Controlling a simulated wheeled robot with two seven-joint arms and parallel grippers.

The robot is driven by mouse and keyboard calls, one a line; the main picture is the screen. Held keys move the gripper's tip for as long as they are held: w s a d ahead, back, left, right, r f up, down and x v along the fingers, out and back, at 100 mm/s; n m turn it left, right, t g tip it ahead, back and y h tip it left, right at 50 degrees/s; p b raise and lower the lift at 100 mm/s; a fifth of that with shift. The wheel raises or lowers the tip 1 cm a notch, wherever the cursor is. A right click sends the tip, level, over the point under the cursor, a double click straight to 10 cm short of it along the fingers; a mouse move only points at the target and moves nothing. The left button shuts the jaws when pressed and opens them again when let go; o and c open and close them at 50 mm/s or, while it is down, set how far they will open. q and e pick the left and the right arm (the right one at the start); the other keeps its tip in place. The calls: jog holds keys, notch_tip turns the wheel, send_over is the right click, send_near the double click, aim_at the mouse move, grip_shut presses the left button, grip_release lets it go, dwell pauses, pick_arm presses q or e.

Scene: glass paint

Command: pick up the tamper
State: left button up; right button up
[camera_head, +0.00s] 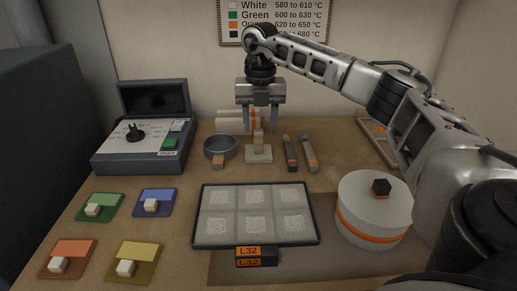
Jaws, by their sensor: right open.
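The object that looks like the tamper (258,153) stands upright at the back middle of the table. It has a flat pale square base and a short upright handle with an orange-brown tint. My right gripper (259,128) points straight down above it. Its two fingers are open, one on each side of the handle's top, and the tamper's base rests on the table. I cannot tell how far down the fingers reach along the handle in depth. My left gripper is not in view.
A grey bowl (221,150) stands close left of the tamper, and two slim tools (290,153) lie close right. A pale roll (229,122) lies behind. The panelled tray (312,241) is in front, a round drum (371,222) at right, a control box (125,160) at left.

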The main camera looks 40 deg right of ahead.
aim_at(258, 130)
jog(key=shift+w+a+f+p, duration=0.1)
jog(key=shift+f+p, duration=0.1)
jog(key=shift+f, duration=1.2)
jog(key=shift+w+f+p, duration=0.1)
jog(key=shift+f+p, duration=0.05)
jog(key=shift+f, duration=1.2)
grip_shut()
